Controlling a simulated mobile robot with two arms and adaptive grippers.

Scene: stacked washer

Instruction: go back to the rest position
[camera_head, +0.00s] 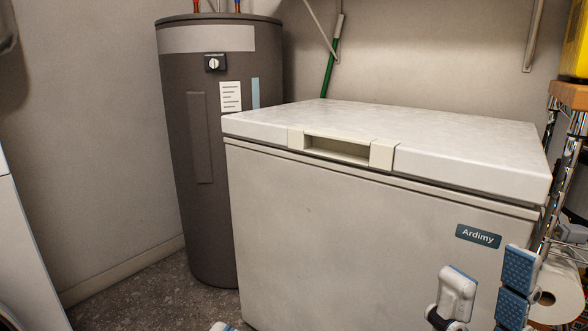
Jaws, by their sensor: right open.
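My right gripper (487,295) shows at the lower right, in front of the chest freezer's lower right front. Its white and blue fingers are spread apart, and nothing shows between them. A small white and blue tip of my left gripper (221,327) pokes in at the bottom edge, left of the freezer's lower left corner. The rest of the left gripper is out of the frame, so its jaws cannot be judged. The white chest freezer (370,235) has its lid (420,135) shut.
A dark grey water heater (195,130) stands left of the freezer. A white appliance (25,265) edges in at the left. At the right are a wire shelf rack (562,150), a yellow container (577,40) and a paper roll (560,285). Bare floor (135,290) shows at the lower left.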

